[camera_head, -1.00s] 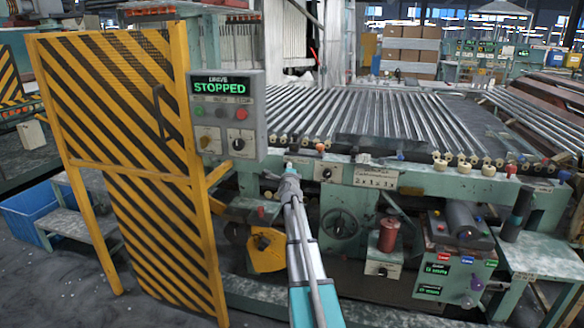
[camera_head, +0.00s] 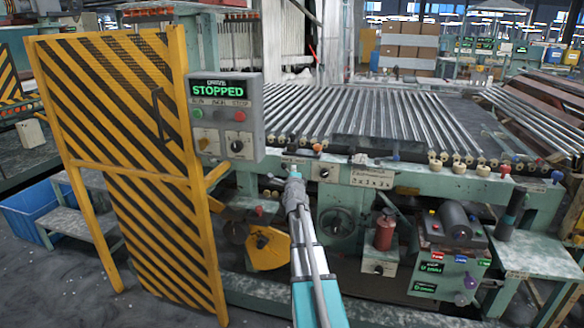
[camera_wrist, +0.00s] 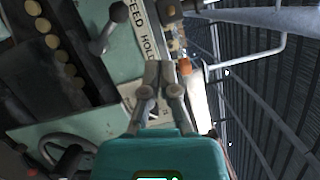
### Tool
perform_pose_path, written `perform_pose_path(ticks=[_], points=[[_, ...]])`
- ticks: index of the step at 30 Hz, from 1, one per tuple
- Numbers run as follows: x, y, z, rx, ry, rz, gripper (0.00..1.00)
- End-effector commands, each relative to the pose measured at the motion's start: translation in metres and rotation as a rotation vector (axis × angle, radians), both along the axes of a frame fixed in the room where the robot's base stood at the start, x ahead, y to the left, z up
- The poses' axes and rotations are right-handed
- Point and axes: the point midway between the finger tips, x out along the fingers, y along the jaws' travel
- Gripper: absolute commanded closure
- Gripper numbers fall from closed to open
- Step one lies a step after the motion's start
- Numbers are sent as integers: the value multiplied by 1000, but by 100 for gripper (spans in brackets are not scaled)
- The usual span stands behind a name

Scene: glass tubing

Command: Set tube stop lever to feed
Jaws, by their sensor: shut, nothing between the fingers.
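My gripper (camera_head: 294,174) is at the front rail of the tube machine, its fingers together with nothing between them. In the wrist view the fingertips (camera_wrist: 160,70) are just below the FEED HOLD label (camera_wrist: 141,32). A grey metal lever (camera_wrist: 108,30) with a rounded end stands to the left of this label, apart from the fingers. A small dark lever end (camera_head: 273,178) shows left of my gripper in the head view. I cannot tell which setting the lever is at.
A control box (camera_head: 224,118) reads STOPPED, beside a yellow-and-black striped guard (camera_head: 115,150) on the left. Metal tubes (camera_head: 370,108) lie behind the rail. In the wrist view a bent metal rod (camera_wrist: 283,42) and an orange knob (camera_wrist: 184,66) are near the fingers.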

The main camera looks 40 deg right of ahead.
Motion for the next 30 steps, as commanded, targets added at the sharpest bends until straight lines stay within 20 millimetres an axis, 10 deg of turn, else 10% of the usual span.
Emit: perform_pose_path(ticks=[10, 30], points=[[-36, 29, 7, 0, -1, 2, 100], [-39, 34, 8, 0, 0, 3, 100]])
